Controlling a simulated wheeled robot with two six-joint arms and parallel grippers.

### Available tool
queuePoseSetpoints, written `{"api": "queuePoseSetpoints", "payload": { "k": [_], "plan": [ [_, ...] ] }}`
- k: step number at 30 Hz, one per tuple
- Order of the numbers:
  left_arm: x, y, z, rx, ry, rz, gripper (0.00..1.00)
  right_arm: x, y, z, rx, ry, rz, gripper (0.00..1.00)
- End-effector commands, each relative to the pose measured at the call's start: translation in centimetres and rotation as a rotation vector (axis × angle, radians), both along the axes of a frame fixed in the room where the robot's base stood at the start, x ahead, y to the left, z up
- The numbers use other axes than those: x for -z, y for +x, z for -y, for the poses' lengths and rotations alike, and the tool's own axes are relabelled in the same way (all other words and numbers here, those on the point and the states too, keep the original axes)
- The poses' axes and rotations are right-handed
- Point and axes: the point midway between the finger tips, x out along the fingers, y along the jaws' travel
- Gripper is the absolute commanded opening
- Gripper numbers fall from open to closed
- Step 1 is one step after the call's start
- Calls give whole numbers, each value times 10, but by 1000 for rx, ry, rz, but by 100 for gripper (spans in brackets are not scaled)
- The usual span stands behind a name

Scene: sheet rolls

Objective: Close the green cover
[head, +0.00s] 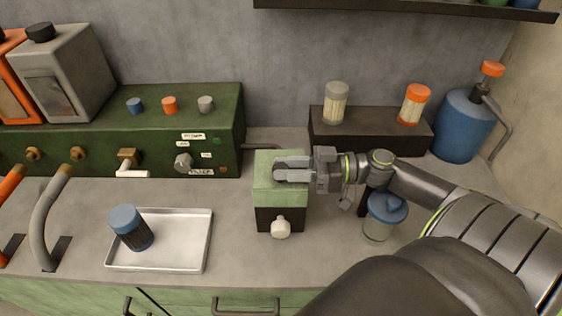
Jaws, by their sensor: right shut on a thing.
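The green cover (281,198) is the pale green upper part of a small box in the middle of the counter. It lies over the box's dark lower body (263,219), which has a white knob (280,228) on its front. I cannot tell whether a gap remains between cover and body. My right gripper (284,170) reaches in from the right and lies over the top of the cover. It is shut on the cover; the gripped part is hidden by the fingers. My left gripper is not in view.
A metal tray (183,246) with a blue-lidded dark jar (131,229) stands at left. A green panel unit (80,134) with knobs stands behind. A blue-lidded glass jar (379,227) stands under my right arm. A dark shelf block (365,138) holds two canisters.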

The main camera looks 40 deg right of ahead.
Motion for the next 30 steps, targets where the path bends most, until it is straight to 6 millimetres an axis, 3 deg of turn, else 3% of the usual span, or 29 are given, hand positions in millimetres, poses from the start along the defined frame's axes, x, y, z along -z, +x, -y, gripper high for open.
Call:
{"api": "queuePoseSetpoints", "payload": {
  "k": [14, 15, 19, 30],
  "plan": [
    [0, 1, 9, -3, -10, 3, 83, 5, -3, 2, -10, -1, -3, 0],
    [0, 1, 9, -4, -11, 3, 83, 5, -4, 2, -9, -1, -5, 34],
    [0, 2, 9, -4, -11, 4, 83, 4, -3, 2, -9, 0, -3, 51],
    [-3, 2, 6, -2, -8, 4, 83, -2, -2, 2, -7, -2, 0, 54]
  ]
}}
